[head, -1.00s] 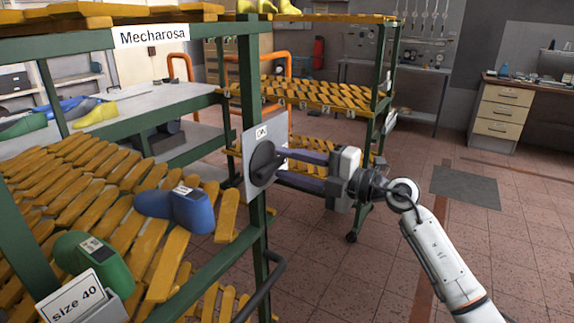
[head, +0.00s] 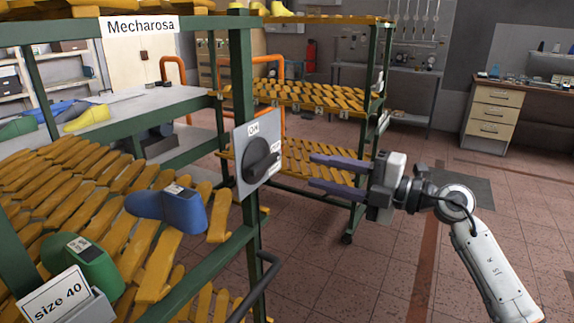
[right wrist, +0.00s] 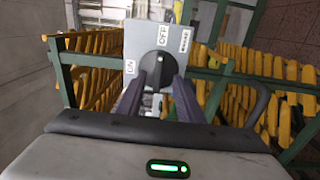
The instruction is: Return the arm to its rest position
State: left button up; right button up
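My right gripper (head: 311,171) is open and empty, its two purple fingers apart and pointing left, a short gap from the switch. The black rotary knob (head: 260,160) sits on a grey plate (head: 243,186) fixed to a green rack post; the plate has an ON label at its top and an OFF label at the right. In the right wrist view the knob (right wrist: 158,66) lies just beyond the fingertips (right wrist: 159,88), and its white mark is on the side of the OFF label. My right arm comes in from the lower right. My left gripper is out of view.
A green rack (head: 185,267) with yellow slats holds a blue shoe last (head: 182,211) and a green one (head: 88,262). A black handle (head: 262,285) juts from it. Another rack (head: 376,70) stands behind the gripper. Open tiled floor lies to the right.

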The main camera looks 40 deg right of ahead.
jog(key=s+a+f+m+h, duration=0.25)
jog(key=f+m, duration=0.35)
jog(key=f, duration=0.4)
jog(key=s+a+f+m+g+h, duration=0.1)
jog(key=a+f+m+h, duration=0.1)
jog(key=a+f+m, duration=0.5)
jog(key=s+a+f+m+h, duration=0.1)
jog(key=f+m+h, duration=0.25)
jog(key=f, duration=0.85)
jog(key=s+a+f+m+g+y, duration=0.3)
jog(key=s+a+f+g, duration=0.4)
jog(key=s+a+f, duration=0.7)
jog(key=shift+a+f+m, duration=0.35)
jog(key=shift+a+f, duration=0.1)
jog(key=shift+f, duration=0.45)
